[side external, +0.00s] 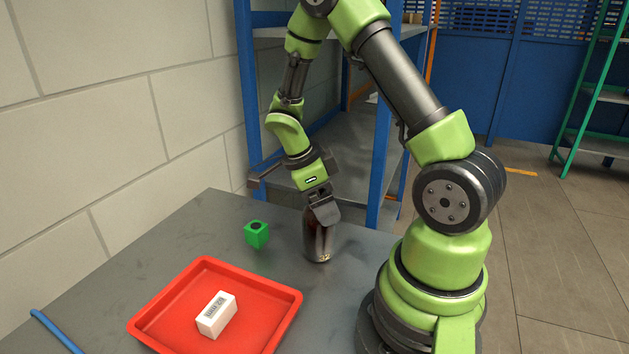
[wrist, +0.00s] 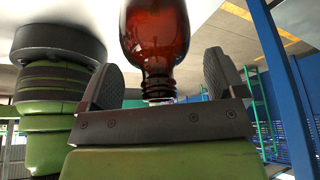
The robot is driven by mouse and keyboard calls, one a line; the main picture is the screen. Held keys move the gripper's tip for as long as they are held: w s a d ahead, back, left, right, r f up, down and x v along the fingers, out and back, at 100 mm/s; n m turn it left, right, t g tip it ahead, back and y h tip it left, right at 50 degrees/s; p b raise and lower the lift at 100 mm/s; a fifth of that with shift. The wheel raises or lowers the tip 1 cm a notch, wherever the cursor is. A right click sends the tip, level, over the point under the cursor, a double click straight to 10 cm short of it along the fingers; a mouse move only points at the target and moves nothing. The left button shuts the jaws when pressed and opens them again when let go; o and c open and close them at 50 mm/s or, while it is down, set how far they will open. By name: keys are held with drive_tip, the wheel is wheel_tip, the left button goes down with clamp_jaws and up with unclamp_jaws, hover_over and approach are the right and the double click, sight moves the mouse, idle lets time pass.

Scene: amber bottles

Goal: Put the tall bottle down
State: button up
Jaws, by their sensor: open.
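The amber bottle (side external: 317,241) stands upright on the grey table in the side view, close to my arm's base. My gripper (side external: 323,208) is over its top and hides its neck there. In the wrist view the bottle (wrist: 155,35) appears upside down, its threaded neck between the two fingers. My gripper (wrist: 162,80) is open in that view, with a gap on each side of the neck. The bottle's base is out of the wrist view.
A red tray (side external: 270,325) with a white labelled block (side external: 216,315) in it lies at the front. A green block (side external: 256,234) with a dark hole sits left of the bottle. A blue rod (side external: 55,332) lies at the lower left. A blue-framed shelf (side external: 381,150) stands behind the table.

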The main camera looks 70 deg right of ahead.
drive_tip(key=v, duration=1.1)
drive_tip(key=s+a+r+n+t+y, duration=0.2)
drive_tip(key=s+a+r+n+t, duration=0.3)
drive_tip(key=n, duration=0.7)
drive_tip(key=s+a+r+n+t+y, duration=0.2)
drive_tip(key=s+a+r+n+t, duration=0.2)
drive_tip(key=a+n, duration=0.5)
drive_tip(key=r+n+t, duration=0.1)
drive_tip(key=n+t, duration=0.1)
drive_tip(key=n, duration=0.2)
drive_tip(key=shift+s+r+n, duration=0.25)
drive_tip(key=shift+s+n, duration=0.05)
drive_tip(key=shift+s, duration=0.1)
